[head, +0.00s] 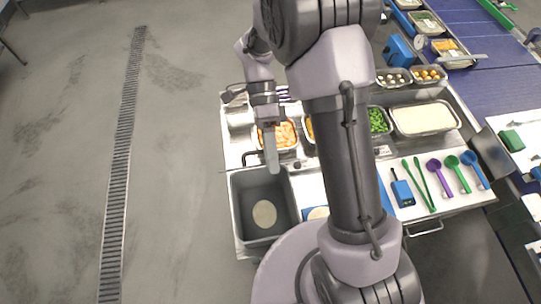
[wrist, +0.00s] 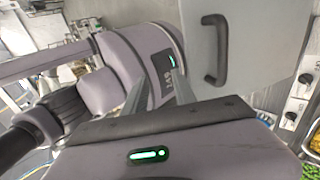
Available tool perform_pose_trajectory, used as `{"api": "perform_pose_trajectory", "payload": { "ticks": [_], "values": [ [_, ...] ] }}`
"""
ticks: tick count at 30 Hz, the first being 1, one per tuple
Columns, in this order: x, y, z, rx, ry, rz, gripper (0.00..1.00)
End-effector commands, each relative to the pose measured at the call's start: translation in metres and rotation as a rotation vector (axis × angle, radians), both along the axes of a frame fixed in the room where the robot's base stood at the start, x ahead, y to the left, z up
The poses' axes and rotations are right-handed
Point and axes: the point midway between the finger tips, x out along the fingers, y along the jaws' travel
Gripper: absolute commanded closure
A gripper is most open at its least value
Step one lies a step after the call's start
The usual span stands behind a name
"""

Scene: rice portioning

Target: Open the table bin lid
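The table bin (head: 237,210) is a dark grey box at the left end of the steel table. Its top is uncovered in the head view, and a pale round patch shows on its floor. A flat grey panel with a dark handle (wrist: 217,50) fills the upper right of the wrist view; it looks like the bin lid, standing up. My gripper (head: 272,165) is by the bin's far edge. In the wrist view its two fingers (wrist: 160,80) are apart with nothing between them. The handle is to their right, apart from them. The lid's hinge is hidden.
Steel food pans, one with orange pieces (head: 285,135) and one with pale rice (head: 424,118), stand behind and right of the bin. A blue device (head: 402,192) and several coloured scoops (head: 459,174) lie at right. Open floor (head: 65,180) is on the left.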

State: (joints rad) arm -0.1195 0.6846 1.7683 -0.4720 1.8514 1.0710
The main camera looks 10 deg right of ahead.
Motion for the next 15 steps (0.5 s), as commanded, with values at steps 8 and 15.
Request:
{"api": "perform_pose_trajectory", "payload": {
  "ticks": [8, 15],
  "values": [
    [0.033, 0.008, 0.048, 0.702, -0.244, 0.85, 0.67],
    [0.07, 0.021, 0.113, 1.314, -0.261, 2.142, 0.67]
  ]
}}
